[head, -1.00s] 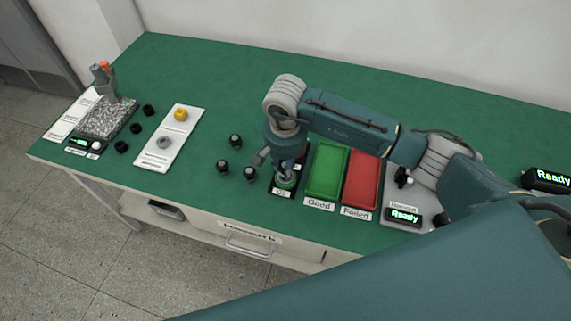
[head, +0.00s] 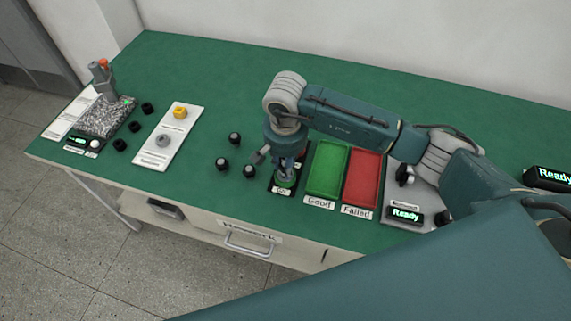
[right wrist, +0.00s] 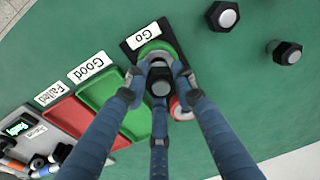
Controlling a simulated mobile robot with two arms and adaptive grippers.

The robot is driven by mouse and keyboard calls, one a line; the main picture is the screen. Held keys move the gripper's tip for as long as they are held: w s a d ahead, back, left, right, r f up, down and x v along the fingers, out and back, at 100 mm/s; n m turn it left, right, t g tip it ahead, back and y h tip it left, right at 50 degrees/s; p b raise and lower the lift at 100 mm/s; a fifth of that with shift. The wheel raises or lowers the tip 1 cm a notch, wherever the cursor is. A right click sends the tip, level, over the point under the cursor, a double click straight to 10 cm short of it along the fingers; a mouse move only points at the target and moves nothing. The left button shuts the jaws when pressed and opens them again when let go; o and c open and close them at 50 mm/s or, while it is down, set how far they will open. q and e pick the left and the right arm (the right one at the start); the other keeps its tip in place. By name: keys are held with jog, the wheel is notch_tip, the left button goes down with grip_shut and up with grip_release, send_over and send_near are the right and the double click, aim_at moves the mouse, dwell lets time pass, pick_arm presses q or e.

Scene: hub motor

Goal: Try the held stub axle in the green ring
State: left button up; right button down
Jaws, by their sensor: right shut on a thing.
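My right gripper (head: 287,176) is shut on a dark stub axle (right wrist: 160,83) with a pale end, its fingers around it. In the right wrist view the gripper (right wrist: 158,80) is over the green ring (right wrist: 153,47), which sits on a black plate (right wrist: 130,50) labelled "Go". The green ring (head: 285,183) also shows just below the fingers in the head view. The fingers and axle hide part of the ring, so I cannot tell how far the axle is inside it. A red ring (right wrist: 181,111) sits beside it, partly hidden. My left gripper is not in view.
A green "Good" tray (head: 327,170) and a red "Failed" tray (head: 362,178) stand right of the gauge. Several dark stub axles, one of them here (head: 234,138), stand to its left. A white board (head: 155,152) lies farther left. The back of the table is clear.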

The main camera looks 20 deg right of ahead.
jog(key=shift+b, duration=0.7)
dwell(1.2)
jog(key=shift+f+b, duration=0.55)
dwell(1.0)
jog(key=shift+s+f, duration=0.15)
dwell(0.6)
jog(key=shift+r, duration=0.25)
jog(key=shift+r, duration=0.6)
jog(key=shift+r+p, duration=0.85)
jog(key=shift+r, duration=1.2)
